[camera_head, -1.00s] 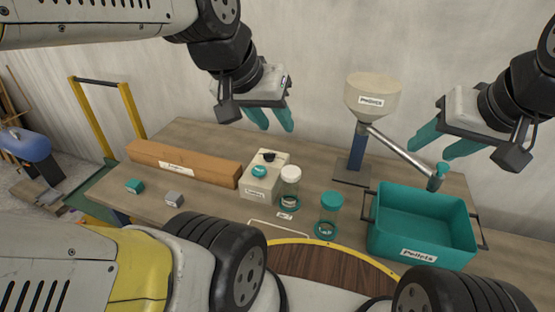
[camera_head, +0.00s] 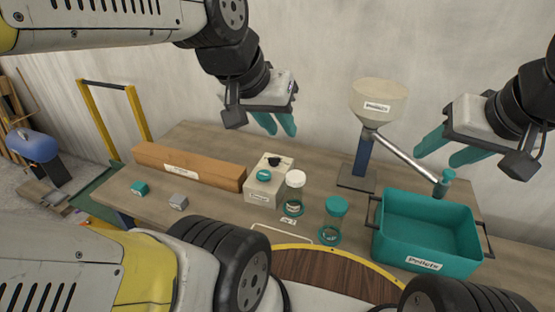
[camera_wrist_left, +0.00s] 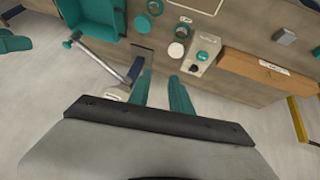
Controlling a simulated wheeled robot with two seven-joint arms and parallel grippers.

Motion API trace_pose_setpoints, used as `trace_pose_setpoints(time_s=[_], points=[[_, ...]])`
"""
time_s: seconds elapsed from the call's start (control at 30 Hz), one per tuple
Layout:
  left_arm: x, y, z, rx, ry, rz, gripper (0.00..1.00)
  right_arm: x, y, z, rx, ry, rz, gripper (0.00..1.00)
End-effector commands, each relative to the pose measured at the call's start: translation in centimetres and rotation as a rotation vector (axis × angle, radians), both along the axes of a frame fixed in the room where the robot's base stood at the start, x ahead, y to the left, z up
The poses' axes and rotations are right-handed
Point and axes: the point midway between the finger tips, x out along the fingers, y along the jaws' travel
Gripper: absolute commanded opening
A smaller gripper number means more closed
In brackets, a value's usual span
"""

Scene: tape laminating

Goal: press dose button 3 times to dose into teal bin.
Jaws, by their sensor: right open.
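A cream box (camera_head: 262,194) on the table has a teal button (camera_head: 263,176) and a black knob (camera_head: 273,161) on top; the box also shows in the left wrist view (camera_wrist_left: 200,58). Its front label is too small to read. The teal bin (camera_head: 425,265), labelled Pellets, stands at the right, under the end of a metal chute (camera_head: 405,153) from the cream hopper (camera_head: 378,103). My left gripper (camera_head: 277,124) is open and empty, raised above and behind the box, apart from it. My right gripper (camera_head: 451,150) is open and empty, raised above the bin near the chute's teal end piece (camera_head: 447,176).
A white-lidded jar (camera_head: 294,195) and a teal-lidded jar (camera_head: 333,222) stand between box and bin. A long brown carton (camera_head: 190,167), a teal block (camera_head: 140,188) and a grey block (camera_head: 178,203) lie at the left. The hopper's blue post (camera_head: 361,160) stands behind the jars.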

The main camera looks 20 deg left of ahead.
Motion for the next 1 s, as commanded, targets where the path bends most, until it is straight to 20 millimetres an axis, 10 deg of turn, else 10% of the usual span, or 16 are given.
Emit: trace_pose_setpoints(time_s=[0.1, 1.0], points=[[0.00, 0.00, 0.00, 0.000, 0.000, 0.000, 0.00, 0.00, 0.00, 0.00, 0.000, 0.000, 0.000, 0.50], [0.00, 0.00, 0.00, 0.000, 0.000, 0.000, 0.00, 0.00, 0.00, 0.00, 0.000, 0.000, 0.000, 0.50]])
